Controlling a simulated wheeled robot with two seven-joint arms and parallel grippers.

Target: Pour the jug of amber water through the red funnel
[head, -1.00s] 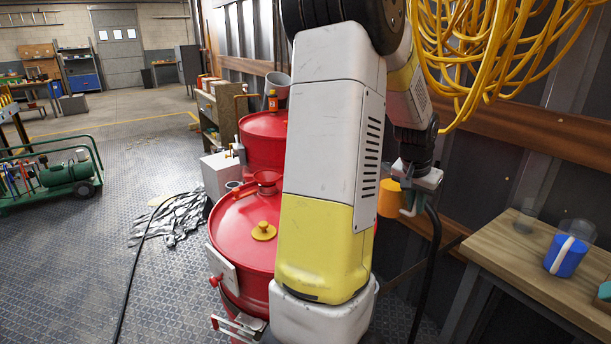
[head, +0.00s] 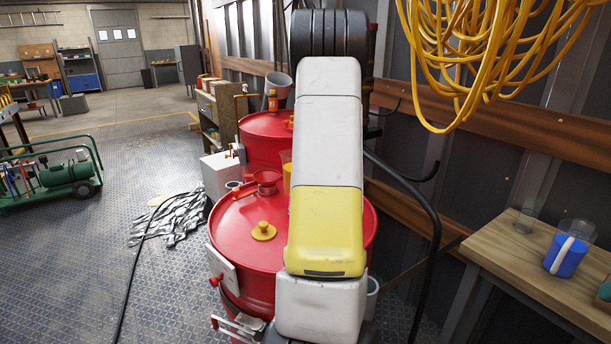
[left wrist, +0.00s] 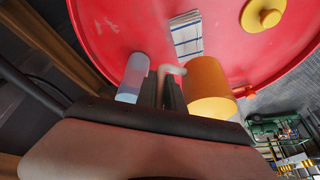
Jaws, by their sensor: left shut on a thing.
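The amber jug (head: 287,175) shows as a thin clear and amber strip beside my left arm in the head view, just right of the red funnel (head: 267,178). The funnel stands on top of the near red drum (head: 235,225). In the left wrist view the amber jug (left wrist: 211,85) is to the right of my left gripper (left wrist: 168,88), whose fingers are shut on the jug's pale handle. The funnel cannot be made out in that view. In the head view my arm hides the left gripper and most of the jug. My right gripper is not in view.
A yellow cap (head: 263,231) sits on the near drum. Another red drum (head: 265,135) stands behind it. Yellow cable (head: 470,50) hangs on the wall.

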